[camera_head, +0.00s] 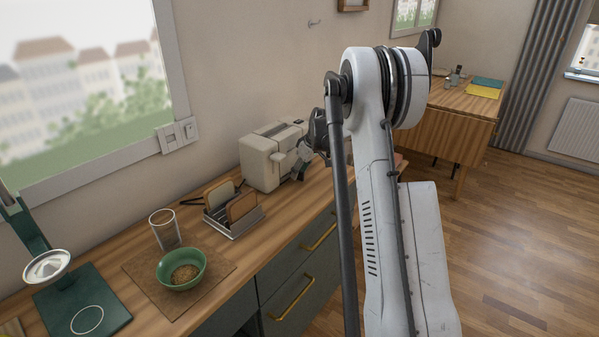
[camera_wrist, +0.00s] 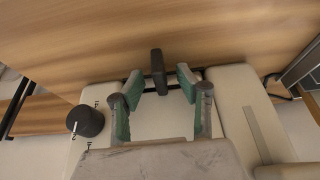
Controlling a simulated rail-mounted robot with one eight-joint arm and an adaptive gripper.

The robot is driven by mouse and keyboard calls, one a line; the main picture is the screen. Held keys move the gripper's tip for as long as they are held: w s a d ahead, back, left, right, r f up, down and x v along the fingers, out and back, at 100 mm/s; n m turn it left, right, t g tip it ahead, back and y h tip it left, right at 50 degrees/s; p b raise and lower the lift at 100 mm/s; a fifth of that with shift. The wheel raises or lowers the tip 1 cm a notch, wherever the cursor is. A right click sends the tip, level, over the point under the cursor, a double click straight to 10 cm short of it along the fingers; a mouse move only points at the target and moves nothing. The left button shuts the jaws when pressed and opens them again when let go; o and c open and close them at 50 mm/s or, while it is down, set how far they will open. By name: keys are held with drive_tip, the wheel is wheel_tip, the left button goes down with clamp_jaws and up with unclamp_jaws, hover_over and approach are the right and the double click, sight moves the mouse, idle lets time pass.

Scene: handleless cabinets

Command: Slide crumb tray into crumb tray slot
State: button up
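A cream toaster (camera_head: 262,163) stands on the wooden counter near the wall. My gripper (camera_head: 308,160) is at its right-hand end, partly hidden by my arm. In the wrist view my gripper (camera_wrist: 160,88) is open, with two green-padded fingers pointing at the toaster's lower edge (camera_wrist: 232,85). A dark tab (camera_wrist: 158,70), probably the crumb tray's handle, lies between the fingertips with a gap on each side. A thin dark line runs along the toaster's edge there, possibly the slot or tray front. The rest of the tray is hidden.
A dark knob (camera_wrist: 86,121) sticks out of the toaster beside my gripper. A rack with bread slices (camera_head: 237,222), a glass (camera_head: 165,230) and a green bowl (camera_head: 181,269) stand left of the toaster. Bare counter (camera_wrist: 190,30) lies before the fingertips.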

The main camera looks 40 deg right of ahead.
drive_tip(key=v, duration=1.2)
idle(0.4)
drive_tip(key=s+a+r+m, duration=0.1)
drive_tip(key=s+a+r, duration=0.35)
drive_tip(key=a, duration=0.35)
drive_tip(key=s+a+r+h, duration=0.1)
drive_tip(key=s+a+r, duration=0.2)
drive_tip(key=s+a, duration=0.35)
drive_tip(key=s+a+r+m, duration=0.1)
drive_tip(key=s+a+r, duration=0.25)
drive_tip(key=a, duration=0.55)
drive_tip(key=s+a+f+t, duration=0.1)
drive_tip(key=s+a+f, duration=0.2)
drive_tip(key=s+a, duration=0.4)
drive_tip(key=s+a+f+m+t, duration=0.1)
drive_tip(key=s+a, duration=0.6)
drive_tip(key=s, duration=0.7)
drive_tip(key=shift+s+f+m+t, duration=0.3)
drive_tip(key=shift+f+t, duration=0.1)
drive_tip(key=shift+f, duration=0.45)
